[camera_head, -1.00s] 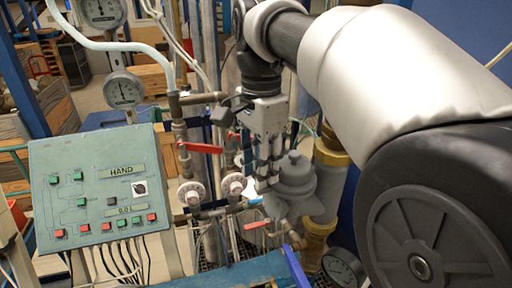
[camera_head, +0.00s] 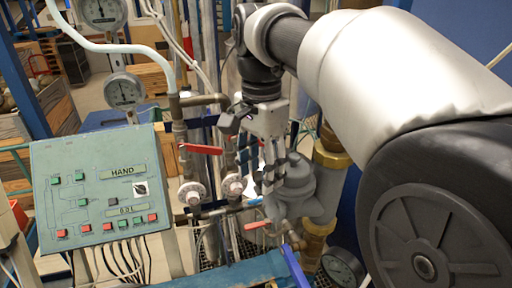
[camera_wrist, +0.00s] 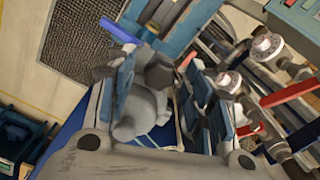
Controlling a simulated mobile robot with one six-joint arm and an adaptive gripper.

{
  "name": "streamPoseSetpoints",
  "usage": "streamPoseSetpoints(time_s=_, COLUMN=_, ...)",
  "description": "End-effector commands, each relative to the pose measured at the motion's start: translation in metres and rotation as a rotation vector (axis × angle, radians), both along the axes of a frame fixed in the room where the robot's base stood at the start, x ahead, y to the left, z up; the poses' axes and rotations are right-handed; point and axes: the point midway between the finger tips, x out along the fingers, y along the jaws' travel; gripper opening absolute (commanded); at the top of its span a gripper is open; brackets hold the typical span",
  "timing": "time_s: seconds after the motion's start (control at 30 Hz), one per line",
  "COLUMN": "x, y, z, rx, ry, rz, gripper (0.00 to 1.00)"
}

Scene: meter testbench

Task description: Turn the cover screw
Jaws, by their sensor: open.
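The grey meter body with a domed cover (camera_head: 298,183) stands at the centre right of the head view, on the pipework. The cover screw cannot be clearly singled out. My gripper (camera_head: 269,188) points down with its fingers apart, just left of and partly in front of the cover. In the wrist view the blurred grey meter (camera_wrist: 142,112) shows by the left finger, between the spread fingers (camera_wrist: 160,75). The gripper is open and grips nothing. I cannot tell whether a finger touches the cover.
A green control panel (camera_head: 103,190) labelled HAND stands at the left. Red-handled valves (camera_head: 200,149) and white round fittings (camera_head: 192,193) are close left of my gripper. A brass-collared pipe (camera_head: 330,160) is just right of the meter.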

Motion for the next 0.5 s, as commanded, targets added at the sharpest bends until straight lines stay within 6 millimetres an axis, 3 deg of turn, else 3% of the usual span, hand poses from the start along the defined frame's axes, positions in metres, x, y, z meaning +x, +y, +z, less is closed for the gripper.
streamPoseSetpoints(time_s=0.3, x=0.000, y=0.000, z=0.003, rx=0.001, ry=-0.001, rz=0.000, gripper=0.48)
streamPoseSetpoints(time_s=0.5, x=0.001, y=0.000, z=0.029, rx=0.001, ry=-0.003, rz=0.000, gripper=0.48)
